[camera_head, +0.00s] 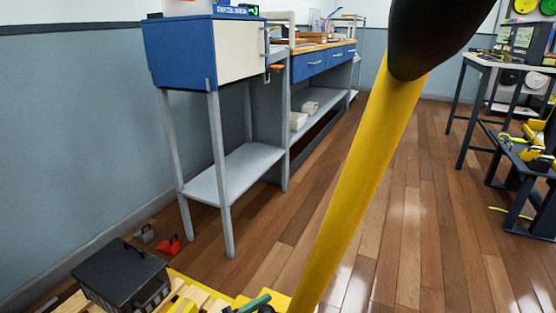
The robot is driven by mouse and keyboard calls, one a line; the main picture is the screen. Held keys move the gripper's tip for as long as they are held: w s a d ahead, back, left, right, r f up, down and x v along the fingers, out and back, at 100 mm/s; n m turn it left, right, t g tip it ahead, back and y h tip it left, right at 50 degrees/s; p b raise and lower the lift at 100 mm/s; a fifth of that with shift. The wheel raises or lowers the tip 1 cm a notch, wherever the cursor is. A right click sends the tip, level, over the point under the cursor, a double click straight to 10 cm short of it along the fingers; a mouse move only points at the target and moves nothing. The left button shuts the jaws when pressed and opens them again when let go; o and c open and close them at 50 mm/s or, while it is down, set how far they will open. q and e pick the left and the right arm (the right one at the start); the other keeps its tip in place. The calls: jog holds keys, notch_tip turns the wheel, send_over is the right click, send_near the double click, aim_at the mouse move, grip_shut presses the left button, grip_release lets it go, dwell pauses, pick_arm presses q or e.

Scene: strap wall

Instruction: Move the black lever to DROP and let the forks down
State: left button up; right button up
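A thick yellow shaft (362,185) rises from the bottom middle and leans right. A large black rounded part (432,32) sits at its top, cut off by the upper edge. I cannot make out a separate black lever or any DROP marking. Yellow metal (222,293) shows low at the left of the shaft, beside light wooden slats (190,297); I cannot tell whether it belongs to the forks. Neither of my grippers is in view.
A black crate (120,274) stands at the lower left, near a red item (168,246) on the floor. A blue workbench (185,50) lines the left wall. A dark table (490,62) stands at the right. The wooden floor (415,220) right of the shaft is clear.

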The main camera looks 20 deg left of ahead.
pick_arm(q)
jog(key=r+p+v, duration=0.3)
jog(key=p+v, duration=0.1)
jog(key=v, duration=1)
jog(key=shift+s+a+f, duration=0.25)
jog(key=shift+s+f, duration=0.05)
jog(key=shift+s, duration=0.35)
